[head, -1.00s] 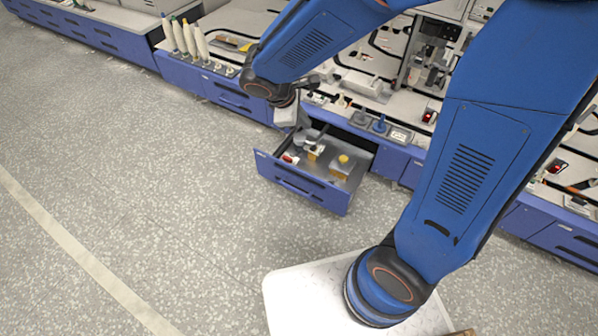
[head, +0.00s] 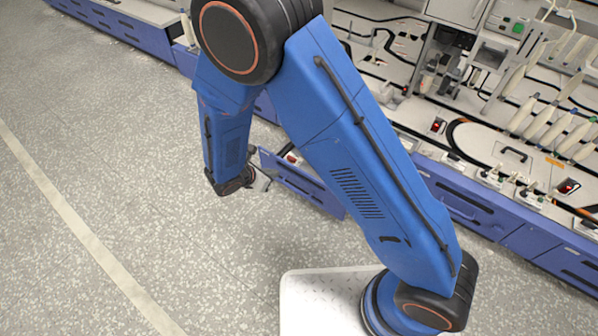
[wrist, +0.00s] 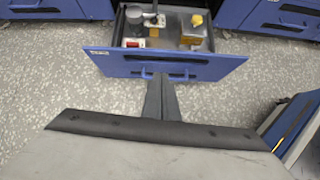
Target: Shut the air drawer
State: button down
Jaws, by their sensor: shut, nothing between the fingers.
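The open drawer, with a blue front (wrist: 205,68), shows at the top of the wrist view and holds several small items. In the head view its front (head: 318,197) stands out from the bench, and my arm hides most of its inside. The drawer's label is too small to read. My gripper (wrist: 165,80) is shut and empty. Its fingertips point at the outer face of the drawer front, near the middle and by the handle (wrist: 140,74). I cannot tell whether they touch it. In the head view the gripper (head: 264,180) is partly hidden beside the drawer front.
Inside the drawer are a yellow-topped item (wrist: 196,22) and a red item (wrist: 134,43). Closed blue drawers (wrist: 282,27) flank it. The bench top (head: 400,112) carries cables and fittings. Speckled floor (head: 120,160) in front is clear.

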notch_tip(320, 180, down, 3)
jog(key=n, duration=0.1)
send_near(295, 170)
notch_tip(295, 170, down, 4)
jog(key=w+d, duration=0.1)
jog(key=w, duration=0.1)
jog(key=shift+w+d+f, duration=0.2)
jog(key=shift+w+d, duration=0.25)
jog(key=shift+d, duration=0.2)
jog(key=shift+d, duration=0.1)
jog(key=w+d, duration=1.6)
jog(key=w, duration=0.4)
jog(key=shift+w+d, duration=0.15)
jog(key=shift+w, duration=0.2)
jog(key=shift+s, duration=0.1)
